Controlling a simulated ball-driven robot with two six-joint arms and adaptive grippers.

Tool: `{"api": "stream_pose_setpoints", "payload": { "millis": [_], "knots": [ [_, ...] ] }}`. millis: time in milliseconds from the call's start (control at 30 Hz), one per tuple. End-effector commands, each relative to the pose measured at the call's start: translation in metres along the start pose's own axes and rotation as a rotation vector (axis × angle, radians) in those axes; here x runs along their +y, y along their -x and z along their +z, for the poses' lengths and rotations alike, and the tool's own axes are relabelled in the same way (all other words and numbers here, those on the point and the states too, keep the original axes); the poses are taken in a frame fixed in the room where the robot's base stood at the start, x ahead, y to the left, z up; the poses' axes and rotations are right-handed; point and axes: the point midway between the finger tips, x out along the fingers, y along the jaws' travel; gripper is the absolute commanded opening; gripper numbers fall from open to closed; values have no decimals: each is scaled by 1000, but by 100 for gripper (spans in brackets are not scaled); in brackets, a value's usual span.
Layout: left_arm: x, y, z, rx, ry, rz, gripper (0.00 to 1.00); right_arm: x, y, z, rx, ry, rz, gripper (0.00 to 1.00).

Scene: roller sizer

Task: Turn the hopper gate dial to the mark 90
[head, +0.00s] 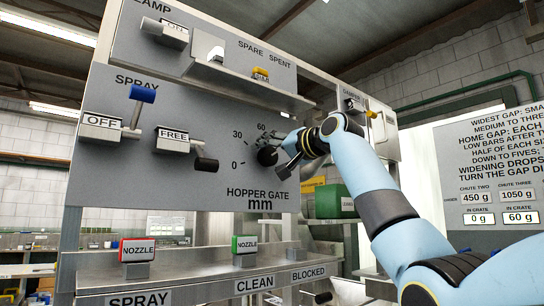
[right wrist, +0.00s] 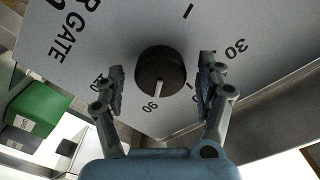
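The hopper gate dial (head: 267,156) is a round black knob on the grey panel, above the HOPPER GATE mm label. In the right wrist view the dial (right wrist: 158,66) has a white pointer line aimed toward the number 90 (right wrist: 150,107). I cannot tell whether it lines up exactly. My right gripper (head: 284,147) is at the dial from the right and hides part of the scale in the head view. In the right wrist view its fingers (right wrist: 162,68) are open on either side of the dial, with a gap showing on both sides. My left gripper is not in view.
A FREE lever (head: 173,140) with a black handle is left of the dial, beside an OFF switch (head: 102,127). A shelf (head: 250,84) juts out above the dial. Red (head: 137,249) and green (head: 245,244) NOZZLE blocks stand below. A display board (head: 500,180) is at the right.

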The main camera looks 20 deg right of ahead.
Motion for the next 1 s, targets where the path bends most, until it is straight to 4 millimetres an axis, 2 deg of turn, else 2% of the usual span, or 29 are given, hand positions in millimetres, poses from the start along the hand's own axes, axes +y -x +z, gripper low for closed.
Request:
{"api": "stream_pose_setpoints", "payload": {
  "millis": [267,367,700,833,1000],
  "knots": [
    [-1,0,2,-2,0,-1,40,1,5,0,-1,0,1,72],
    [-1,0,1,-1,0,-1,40,1,18,0,1,2,1,72],
    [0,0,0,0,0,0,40,1,92,0,1,4,2,72],
    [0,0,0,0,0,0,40,2,110,0,1,1,2,72],
    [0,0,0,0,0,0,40,1,120,0,-1,0,1,72]
  ]
}}
